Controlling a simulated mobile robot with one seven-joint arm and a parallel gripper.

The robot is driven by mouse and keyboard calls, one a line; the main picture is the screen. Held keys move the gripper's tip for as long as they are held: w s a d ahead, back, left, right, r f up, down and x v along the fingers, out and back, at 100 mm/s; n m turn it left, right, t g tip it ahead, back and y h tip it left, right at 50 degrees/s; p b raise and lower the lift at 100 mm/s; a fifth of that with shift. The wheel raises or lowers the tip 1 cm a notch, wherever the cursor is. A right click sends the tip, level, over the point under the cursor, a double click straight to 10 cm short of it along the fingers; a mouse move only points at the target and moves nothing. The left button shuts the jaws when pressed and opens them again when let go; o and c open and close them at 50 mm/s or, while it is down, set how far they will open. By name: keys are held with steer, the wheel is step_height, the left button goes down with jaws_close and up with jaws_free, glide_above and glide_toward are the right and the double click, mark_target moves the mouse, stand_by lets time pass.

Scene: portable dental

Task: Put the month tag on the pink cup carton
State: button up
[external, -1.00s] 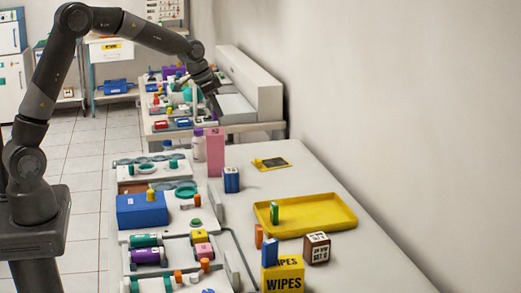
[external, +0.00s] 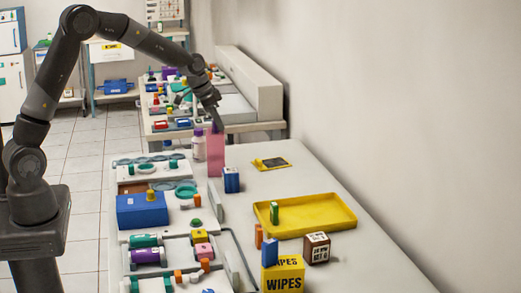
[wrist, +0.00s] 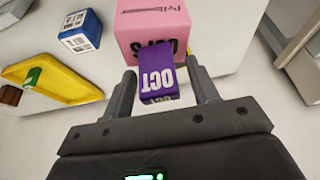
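The pink cup carton (external: 216,158) stands upright on the table near its far left part. It also shows in the wrist view (wrist: 215,22), partly covered by the tag. The month tag (wrist: 158,79) is a purple block marked OCT. My gripper (wrist: 160,72) has a finger on each side of the tag and appears shut on it. In the external view my gripper (external: 216,128) points down right at the carton's top. I cannot tell whether the tag touches the carton.
A blue-and-white box (external: 232,180) stands just in front of the carton, and a white bottle (external: 198,146) stands beside it at left. A yellow tray (external: 335,222) holds a green block (external: 274,213). A yellow-and-black item (external: 271,163) lies to the right. Table between is clear.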

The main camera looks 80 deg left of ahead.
steer(key=shift+r, duration=0.15)
steer(key=v, duration=1.2)
steer(key=s+d+r, duration=0.3)
steer(key=s+d, duration=0.4)
steer(key=s+d+r, duration=0.3)
steer(key=s+d, duration=0.3)
steer(key=s, duration=0.1)
steer(key=s+d+f, duration=0.2)
steer(key=s+d, duration=0.2)
steer(key=s, duration=0.5)
steer(key=s+d+f+t, duration=0.1)
steer(key=s+d, duration=0.3)
steer(key=s, duration=0.5)
steer(key=shift+s+f, duration=0.35)
steer(key=shift+f, duration=0.4)
